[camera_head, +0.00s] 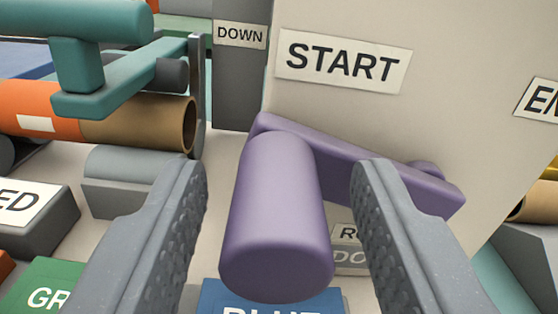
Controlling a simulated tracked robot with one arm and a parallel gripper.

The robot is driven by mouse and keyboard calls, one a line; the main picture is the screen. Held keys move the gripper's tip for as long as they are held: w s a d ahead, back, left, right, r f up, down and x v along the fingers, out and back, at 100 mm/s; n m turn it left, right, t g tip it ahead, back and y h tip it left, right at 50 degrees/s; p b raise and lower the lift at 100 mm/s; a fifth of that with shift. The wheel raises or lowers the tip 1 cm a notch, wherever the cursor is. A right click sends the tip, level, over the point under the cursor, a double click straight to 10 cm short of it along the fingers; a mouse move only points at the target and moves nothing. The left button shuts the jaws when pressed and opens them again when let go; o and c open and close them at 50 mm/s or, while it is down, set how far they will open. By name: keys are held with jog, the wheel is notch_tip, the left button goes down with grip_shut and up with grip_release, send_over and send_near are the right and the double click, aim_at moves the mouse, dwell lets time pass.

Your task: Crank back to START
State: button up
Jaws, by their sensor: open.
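The purple crank has a thick round handle (275,220) that points toward me and a flat arm (375,170) that runs right and slightly down along a beige panel (450,80). The START label (343,61) is on that panel, above the crank arm. My gripper (277,185) is open, with one grey finger on each side of the handle. Gaps show between the handle and both fingers, so I see no contact. The lower part of the panel is partly hidden behind the handle and the right finger.
A DOWN label (240,34) is on a dark post at the left. A teal clamp (100,55) and a brown tube (140,123) lie left of my gripper. Green (45,285) and blue (270,300) blocks sit below. Another label (541,100), cut off, is at the right edge.

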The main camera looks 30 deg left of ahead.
jog(key=shift+w+a, duration=0.1)
jog(key=shift+w, duration=0.05)
grip_shut()
jog(key=p, duration=0.3)
jog(key=shift+w+d+r+m, duration=0.1)
jog(key=shift+d+r+m, duration=0.1)
jog(key=shift+r+m, duration=0.2)
jog(key=shift+f, duration=0.15)
